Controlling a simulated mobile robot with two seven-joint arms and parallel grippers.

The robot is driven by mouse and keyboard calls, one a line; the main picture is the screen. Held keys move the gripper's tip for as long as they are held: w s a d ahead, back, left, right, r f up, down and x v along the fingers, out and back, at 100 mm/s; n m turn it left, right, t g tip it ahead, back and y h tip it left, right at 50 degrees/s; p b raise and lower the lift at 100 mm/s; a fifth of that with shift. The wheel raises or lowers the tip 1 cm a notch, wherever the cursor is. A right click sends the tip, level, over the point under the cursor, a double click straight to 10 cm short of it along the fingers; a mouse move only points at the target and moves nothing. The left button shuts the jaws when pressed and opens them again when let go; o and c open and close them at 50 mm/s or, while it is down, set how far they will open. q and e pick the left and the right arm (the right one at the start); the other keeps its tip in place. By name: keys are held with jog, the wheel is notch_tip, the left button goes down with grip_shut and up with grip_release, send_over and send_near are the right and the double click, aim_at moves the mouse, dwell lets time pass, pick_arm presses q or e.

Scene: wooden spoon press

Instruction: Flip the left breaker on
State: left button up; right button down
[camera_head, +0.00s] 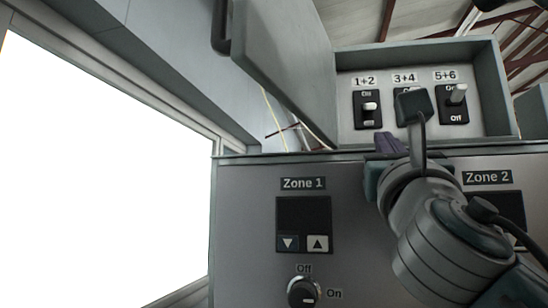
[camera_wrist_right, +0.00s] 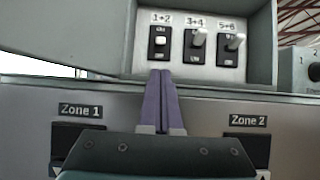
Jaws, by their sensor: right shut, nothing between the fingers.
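The left breaker, labelled 1+2 (camera_head: 369,107), is a black switch with a white lever in the open breaker box (camera_head: 347,64). Its lever sits lower than that of the right breaker, 5+6 (camera_head: 459,94), which points up toward On. The middle breaker, 3+4 (camera_wrist_right: 197,44), is mostly hidden behind my right wrist in the head view; its lever looks raised in the wrist view. My right gripper (camera_wrist_right: 160,73) has purple fingers, shut and empty. The tips are below the left breaker (camera_wrist_right: 160,42), apart from its lever in the picture; exact depth is unclear. My left gripper is not in view.
The box's door (camera_head: 280,58) stands open at the left. Below is the grey panel (camera_head: 243,215) with a Zone 1 display (camera_head: 303,212), arrow buttons and a round knob (camera_head: 303,291). The box's bottom edge lies close to my right fingers.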

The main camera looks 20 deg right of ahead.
jog(key=shift+s, duration=0.15)
jog(key=shift+r, duration=0.1)
jog(key=p, duration=0.5)
send_near(375, 121)
jog(key=w+r, duration=0.2)
jog(key=r, duration=0.1)
jog(key=shift+d+r, duration=0.1)
jog(key=shift+r, duration=0.05)
jog(key=shift+w+d+r, duration=0.25)
jog(key=shift+w+d, duration=0.1)
jog(key=shift+w, duration=0.2)
